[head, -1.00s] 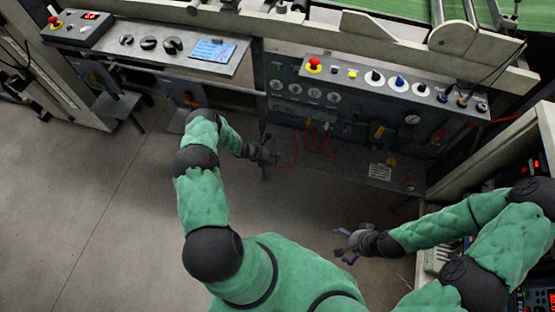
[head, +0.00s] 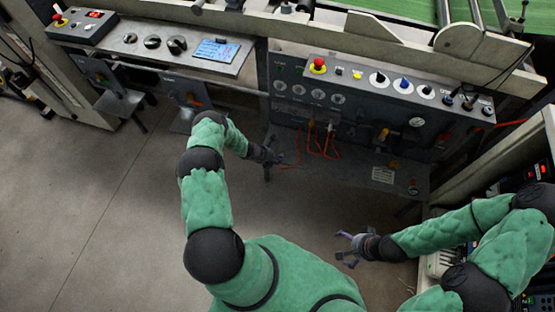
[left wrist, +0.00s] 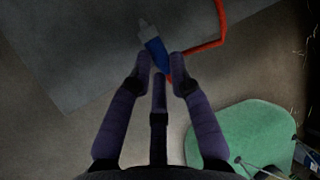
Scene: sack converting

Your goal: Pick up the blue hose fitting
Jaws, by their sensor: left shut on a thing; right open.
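The blue hose fitting (left wrist: 156,52), with a pale grey tip, sits between the fingertips of my left gripper (left wrist: 161,66) in the left wrist view. It tilts with its tip up and to the left. An orange-red hose (left wrist: 212,45) runs up from near its lower end; the fingers hide where they meet. In the head view my left gripper (head: 274,158) is shut beside the dark control cabinet, and the fitting is too small to make out there. My right gripper (head: 347,247) is open and empty above the floor at the lower right.
The dark cabinet (head: 370,128) has knobs, gauges and a red emergency button (head: 318,65). Red hose loops (head: 325,142) hang at its front over a low grey shelf (head: 345,178). A console (head: 165,45) stands at the left. The floor (head: 100,210) at left is clear.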

